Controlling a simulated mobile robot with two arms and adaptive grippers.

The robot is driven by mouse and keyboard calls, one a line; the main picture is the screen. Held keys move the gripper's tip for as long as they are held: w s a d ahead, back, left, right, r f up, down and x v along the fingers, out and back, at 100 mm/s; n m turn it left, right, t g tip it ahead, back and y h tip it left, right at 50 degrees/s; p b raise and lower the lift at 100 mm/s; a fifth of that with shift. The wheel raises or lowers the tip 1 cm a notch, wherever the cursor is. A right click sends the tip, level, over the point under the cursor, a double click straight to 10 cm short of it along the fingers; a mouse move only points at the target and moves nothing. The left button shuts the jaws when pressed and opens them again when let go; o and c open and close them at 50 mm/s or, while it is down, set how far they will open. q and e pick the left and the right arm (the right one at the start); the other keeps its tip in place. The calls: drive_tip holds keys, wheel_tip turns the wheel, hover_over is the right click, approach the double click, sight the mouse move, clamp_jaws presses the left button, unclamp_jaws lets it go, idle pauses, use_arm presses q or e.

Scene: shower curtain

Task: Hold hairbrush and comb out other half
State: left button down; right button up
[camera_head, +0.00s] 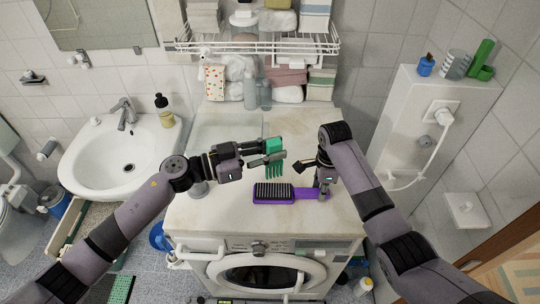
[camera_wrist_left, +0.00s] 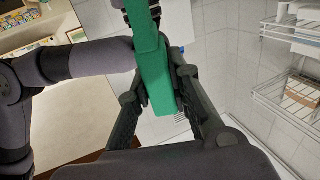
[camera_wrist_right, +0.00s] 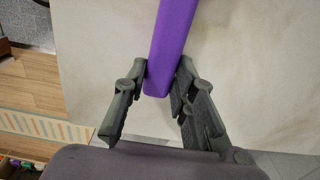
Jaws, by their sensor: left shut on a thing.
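A purple hairbrush (camera_head: 310,194) lies on the white counter with its dark bristle pad (camera_head: 273,192) facing up and to the left. My right gripper (camera_head: 323,184) is at the right end of its handle. In the right wrist view the two fingers (camera_wrist_right: 163,82) close on both sides of the purple handle (camera_wrist_right: 172,40). My left gripper (camera_head: 262,157) is shut on a green comb (camera_head: 274,158), whose teeth point down behind and above the bristles. The comb also fills the middle of the left wrist view (camera_wrist_left: 152,70). Whether the teeth touch the bristles cannot be told.
The counter (camera_head: 220,215) sits over a washing machine (camera_head: 260,272). A sink (camera_head: 125,145) with a soap bottle (camera_head: 163,110) is at left. A wire shelf (camera_head: 260,48) with towels hangs at the back. A white wall unit (camera_head: 415,120) stands at right.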

use_arm(q)
drive_tip(key=m+g, duration=0.1)
drive_tip(key=w+d+f+g, duration=0.1)
drive_tip(key=f+m+g, duration=0.1)
drive_tip(key=g, duration=0.1)
drive_tip(key=shift+w+d+f+m+h, duration=0.15)
drive_tip(key=shift+w+f+m+h, duration=0.15)
drive_tip(key=shift+h, duration=0.1)
wheel_tip(320, 180, down, 7)
drive_tip(key=m+g, duration=0.1)
drive_tip(key=g, duration=0.1)
drive_tip(key=shift+w+a, duration=0.15)
drive_tip(key=shift+a, duration=0.05)
drive_tip(key=shift+f, duration=0.1)
drive_tip(key=c, duration=2)
unclamp_jaws()
clamp_jaws()
drive_tip(key=shift+a, duration=0.1)
